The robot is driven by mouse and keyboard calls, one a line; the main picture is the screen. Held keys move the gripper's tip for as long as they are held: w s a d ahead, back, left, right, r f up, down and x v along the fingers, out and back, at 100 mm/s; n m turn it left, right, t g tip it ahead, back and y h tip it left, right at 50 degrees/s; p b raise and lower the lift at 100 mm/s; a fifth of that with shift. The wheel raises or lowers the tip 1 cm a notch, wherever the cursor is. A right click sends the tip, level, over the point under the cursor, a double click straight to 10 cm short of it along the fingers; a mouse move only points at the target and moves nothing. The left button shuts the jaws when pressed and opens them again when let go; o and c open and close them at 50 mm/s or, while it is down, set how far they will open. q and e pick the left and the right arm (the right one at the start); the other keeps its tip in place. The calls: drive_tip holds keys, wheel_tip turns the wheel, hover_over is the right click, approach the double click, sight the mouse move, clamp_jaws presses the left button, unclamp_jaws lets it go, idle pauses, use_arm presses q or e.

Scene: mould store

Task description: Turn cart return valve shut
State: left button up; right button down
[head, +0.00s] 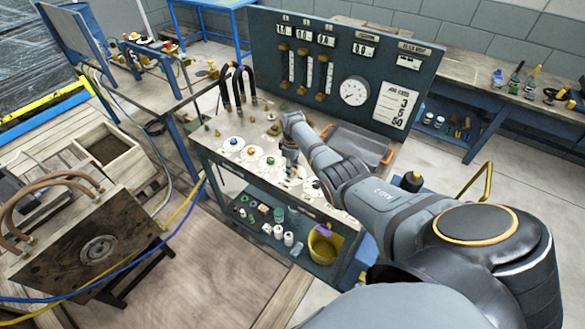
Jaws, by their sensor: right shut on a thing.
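The test cart (335,212) stands in the middle, with a top deck and a tall dark gauge panel at its back. My right arm reaches in from the lower right. My right gripper (290,165) points down at the deck, right of these fittings, and is shut on a small part there that I take to be the cart return valve. The gripper hides most of that part, so its handle angle cannot be read. My left gripper is out of view.
The gauge panel (262,50) rises behind my gripper, and dark curved hoses (240,85) stand at the deck's left. A yellow bucket (323,246) and bottles fill the lower shelf. A mould block (85,240) with hoses stands at left.

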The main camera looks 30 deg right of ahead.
idle(0.3)
drive_tip(key=c, duration=1)
unclamp_jaws()
drive_tip(key=shift+w+r, duration=0.1)
drive_tip(key=shift+r, duration=0.3)
wheel_tip(320, 180, up, 11)
